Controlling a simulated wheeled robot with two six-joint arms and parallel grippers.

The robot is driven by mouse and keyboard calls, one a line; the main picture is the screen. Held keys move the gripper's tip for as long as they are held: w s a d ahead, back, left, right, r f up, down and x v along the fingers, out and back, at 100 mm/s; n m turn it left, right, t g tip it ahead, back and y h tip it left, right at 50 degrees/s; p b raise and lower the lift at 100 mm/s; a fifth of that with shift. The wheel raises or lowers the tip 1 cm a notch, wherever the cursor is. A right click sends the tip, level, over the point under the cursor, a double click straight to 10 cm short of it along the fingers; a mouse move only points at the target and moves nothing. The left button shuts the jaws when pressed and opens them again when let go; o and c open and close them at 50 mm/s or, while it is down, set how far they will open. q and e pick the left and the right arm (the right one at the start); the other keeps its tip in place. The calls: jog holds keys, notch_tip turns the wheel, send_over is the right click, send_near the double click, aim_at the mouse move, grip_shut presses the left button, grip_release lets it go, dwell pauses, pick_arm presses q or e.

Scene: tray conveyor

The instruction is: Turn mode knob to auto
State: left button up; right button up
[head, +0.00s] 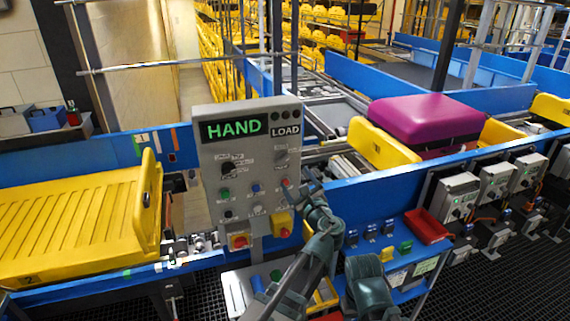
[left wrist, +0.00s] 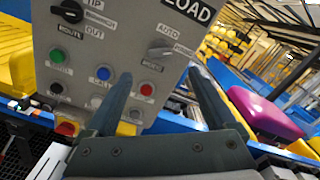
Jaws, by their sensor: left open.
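The grey control panel (head: 213,140) stands upright, its display (head: 234,129) reading HAND in green. The mode knob (head: 281,158) is a grey rotary knob at the panel's upper right. In the left wrist view the mode knob (left wrist: 160,66) has AUTO printed above it; its exact pointing is hard to tell. My left gripper (head: 306,183) is right of and below the knob in the head view, in front of the panel. In the left wrist view the left gripper (left wrist: 159,74) is open, its fingers apart with the knob seen between them and nothing held. My right gripper is not seen.
A black knob (head: 230,167) and several coloured buttons share the panel, with emergency stops (head: 239,241) below. A yellow tray (head: 70,225) lies left on the conveyor. A purple case (head: 425,118) sits at right. A red bin (head: 428,226) is at lower right.

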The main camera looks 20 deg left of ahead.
aim_at(284, 162)
pick_arm(q)
jog(key=x, duration=1.1)
jog(key=shift+s, duration=0.1)
jog(key=c, duration=1.4)
